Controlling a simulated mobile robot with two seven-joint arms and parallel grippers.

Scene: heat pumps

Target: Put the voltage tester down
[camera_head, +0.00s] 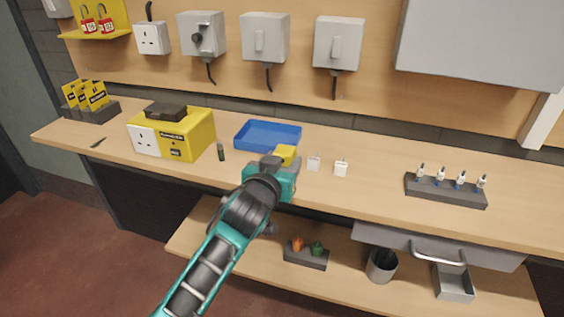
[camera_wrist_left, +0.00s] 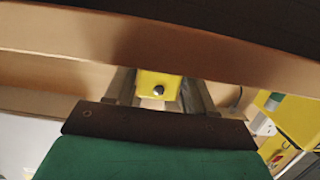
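The voltage tester, seen as a small yellow block (camera_head: 286,152) with a dark round knob, is at the end of my left gripper (camera_head: 280,160). In the left wrist view the yellow tester (camera_wrist_left: 158,82) fills the space between the two grey fingers (camera_wrist_left: 160,95), which look shut on its sides. In the head view it is just in front of the right part of the blue tray (camera_head: 268,129). I cannot tell whether its underside touches the bench. My right gripper is not in view.
A yellow unit (camera_head: 190,135) with a white socket and a small dark green item (camera_head: 221,152) stand left of the gripper. A dark rack (camera_head: 445,190) of bottles stands farther right. Bare bench (camera_head: 380,170) lies between.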

